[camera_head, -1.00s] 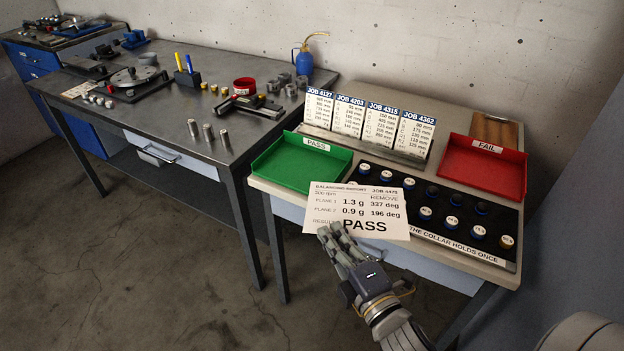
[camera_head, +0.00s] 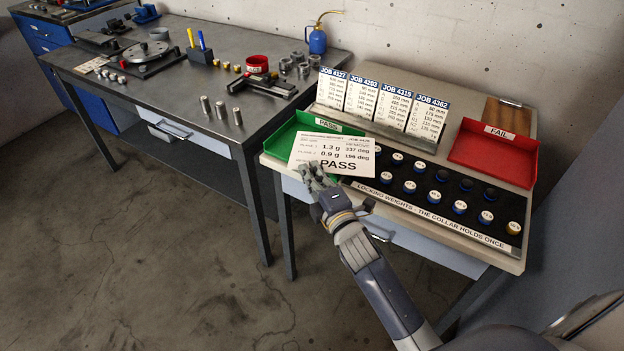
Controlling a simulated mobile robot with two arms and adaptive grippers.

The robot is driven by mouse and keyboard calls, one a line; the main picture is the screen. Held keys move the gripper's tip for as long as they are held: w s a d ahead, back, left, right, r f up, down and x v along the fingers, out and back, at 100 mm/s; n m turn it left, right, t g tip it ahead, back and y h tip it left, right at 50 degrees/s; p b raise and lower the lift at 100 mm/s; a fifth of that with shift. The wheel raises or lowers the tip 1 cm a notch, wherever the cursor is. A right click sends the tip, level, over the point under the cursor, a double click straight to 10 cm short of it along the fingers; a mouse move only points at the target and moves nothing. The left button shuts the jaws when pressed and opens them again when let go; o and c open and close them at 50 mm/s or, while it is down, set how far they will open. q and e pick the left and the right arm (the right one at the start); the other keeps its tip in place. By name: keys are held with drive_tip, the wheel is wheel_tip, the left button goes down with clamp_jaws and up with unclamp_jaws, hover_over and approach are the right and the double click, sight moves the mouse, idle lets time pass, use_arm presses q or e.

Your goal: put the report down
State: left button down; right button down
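My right gripper (camera_head: 317,174) is shut on the card's lower edge. The card hangs in front of the green PASS tray (camera_head: 287,138) and covers much of its right part; whether it touches the tray I cannot tell. The red FAIL tray (camera_head: 492,158) is empty at the right of the bench. My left gripper is not in view.
A black board (camera_head: 400,190) with several locking weights lies along the bench front. Job cards (camera_head: 382,105) stand behind it. A dark workbench (camera_head: 180,95) with tools is at the left. A blue oil can (camera_head: 317,40) stands at its back.

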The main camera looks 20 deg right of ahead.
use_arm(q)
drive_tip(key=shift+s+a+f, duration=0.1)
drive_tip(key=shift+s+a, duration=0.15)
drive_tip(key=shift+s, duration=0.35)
use_arm(e)
wheel_tip(320, 180, down, 2)
drive_tip(key=shift+f, duration=0.25)
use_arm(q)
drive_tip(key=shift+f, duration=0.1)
use_arm(e)
drive_tip(key=shift+f, duration=0.1)
drive_tip(key=shift+f+b, duration=0.35)
drive_tip(key=shift+f, duration=0.05)
drive_tip(key=c, duration=1.8)
unclamp_jaws()
drive_tip(key=shift+r, duration=0.1)
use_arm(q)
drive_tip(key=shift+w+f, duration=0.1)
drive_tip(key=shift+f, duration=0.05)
